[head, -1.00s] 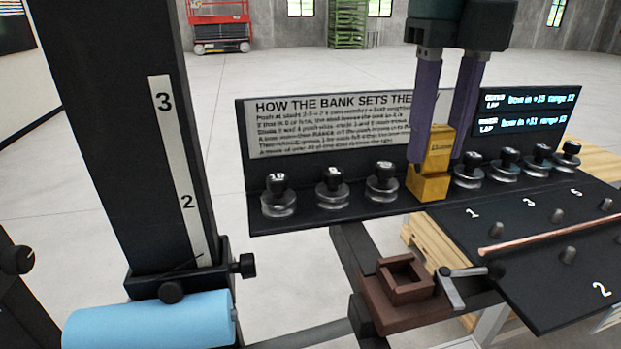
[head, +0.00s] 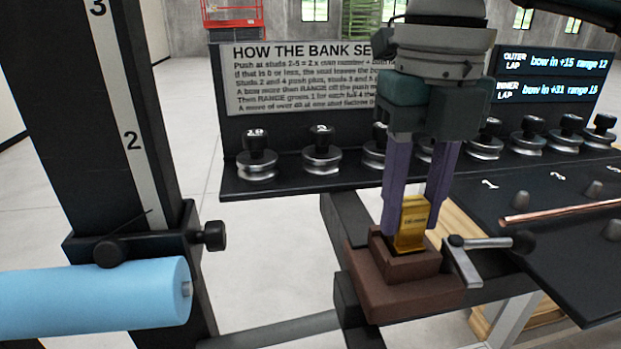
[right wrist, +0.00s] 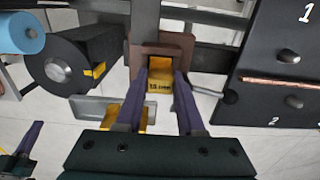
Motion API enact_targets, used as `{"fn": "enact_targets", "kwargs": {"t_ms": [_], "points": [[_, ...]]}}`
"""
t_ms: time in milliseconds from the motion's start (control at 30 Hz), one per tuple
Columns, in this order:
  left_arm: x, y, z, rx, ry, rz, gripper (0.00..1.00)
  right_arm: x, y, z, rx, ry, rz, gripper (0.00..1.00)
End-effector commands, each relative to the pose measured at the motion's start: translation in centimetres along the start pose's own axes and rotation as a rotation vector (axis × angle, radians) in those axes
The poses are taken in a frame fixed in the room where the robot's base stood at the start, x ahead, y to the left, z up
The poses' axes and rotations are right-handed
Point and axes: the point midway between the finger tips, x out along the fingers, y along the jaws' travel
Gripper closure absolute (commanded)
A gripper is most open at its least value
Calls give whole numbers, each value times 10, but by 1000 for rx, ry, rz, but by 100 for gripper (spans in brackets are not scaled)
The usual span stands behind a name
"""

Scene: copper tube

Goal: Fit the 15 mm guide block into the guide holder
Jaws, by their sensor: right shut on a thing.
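The gold guide block (head: 412,222) is gripped between the two purple fingers of my right gripper (head: 411,206). The brown guide holder (head: 420,272) has a square raised socket on a wider base. The block is upright, with its lower end at the socket opening. I cannot tell how deep it sits.
A lever clamp (head: 462,262) stands at the holder's right. Behind are a sign panel (head: 300,80) and a row of studs (head: 256,160). A black board with a copper tube (head: 560,210) lies right. A blue roll (head: 95,298) lies left. A grey tray (right wrist: 90,108) holds yellow pieces.

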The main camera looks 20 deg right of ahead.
Motion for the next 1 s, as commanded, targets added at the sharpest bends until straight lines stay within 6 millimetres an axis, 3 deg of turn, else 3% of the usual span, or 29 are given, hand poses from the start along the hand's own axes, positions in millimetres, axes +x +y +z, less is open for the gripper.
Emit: {"fn": "enact_targets", "kwargs": {"t_ms": [200, 233, 467, 833, 1000], "points": [[4, 1, 1, -4, 1, 2, 100, 4, 0, 0, 0, -1, 0, 100], [2, 1, 1, -5, 1, 3, 100, 2, 0, 0, 0, 0, 0, 60], [2, 3, 0, -11, 2, 8, 100, 2, 0, 0, 0, 0, 0, 34], [0, 2, -1, -10, 3, 7, 100, -5, 0, 1, 0, -2, 1, 33], [10, 2, 3, -7, 2, 5, 100, -36, 1, 2, 0, -8, 4, 33]]}}
